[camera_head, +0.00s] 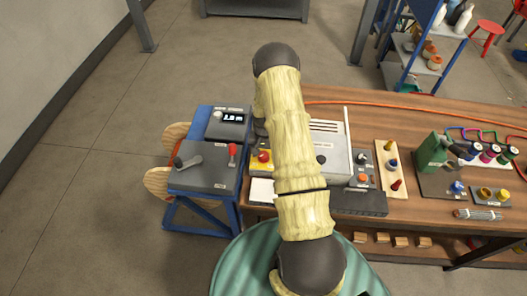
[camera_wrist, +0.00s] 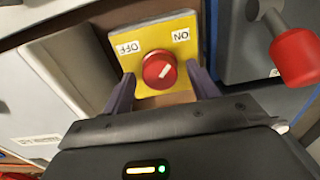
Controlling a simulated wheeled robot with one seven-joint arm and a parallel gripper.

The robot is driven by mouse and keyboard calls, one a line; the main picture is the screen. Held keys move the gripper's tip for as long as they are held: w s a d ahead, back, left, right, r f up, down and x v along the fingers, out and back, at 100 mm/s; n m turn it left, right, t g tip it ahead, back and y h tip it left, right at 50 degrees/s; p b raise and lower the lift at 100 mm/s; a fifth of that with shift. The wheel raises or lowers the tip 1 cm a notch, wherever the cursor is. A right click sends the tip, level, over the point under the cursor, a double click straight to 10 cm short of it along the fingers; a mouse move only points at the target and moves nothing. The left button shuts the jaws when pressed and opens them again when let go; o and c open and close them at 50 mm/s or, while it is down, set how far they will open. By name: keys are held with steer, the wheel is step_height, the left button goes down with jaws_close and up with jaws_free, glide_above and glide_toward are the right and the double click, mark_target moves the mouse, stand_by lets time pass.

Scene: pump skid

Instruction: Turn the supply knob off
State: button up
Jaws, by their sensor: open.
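The supply knob (camera_wrist: 157,71) is a round red knob on a yellow plate (camera_wrist: 146,38) marked OFF on the left and ON on the right in the wrist view. Its white mark points to the upper right, on the ON side. My gripper (camera_wrist: 161,75) is open, with one dark finger on each side of the knob. Gaps show between the fingers and the knob; I cannot tell how deep the fingertips reach. In the head view the red knob (camera_head: 263,156) on yellow shows left of my arm, which hides most of my gripper.
A grey panel with a red-tipped lever (camera_wrist: 296,55) stands close right of the knob in the wrist view. In the head view this grey lever box (camera_head: 205,180) is left of the knob. A wooden bench (camera_head: 420,208) with several fittings extends right.

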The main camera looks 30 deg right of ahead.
steer(key=shift+f, duration=0.1)
steer(key=c, duration=1)
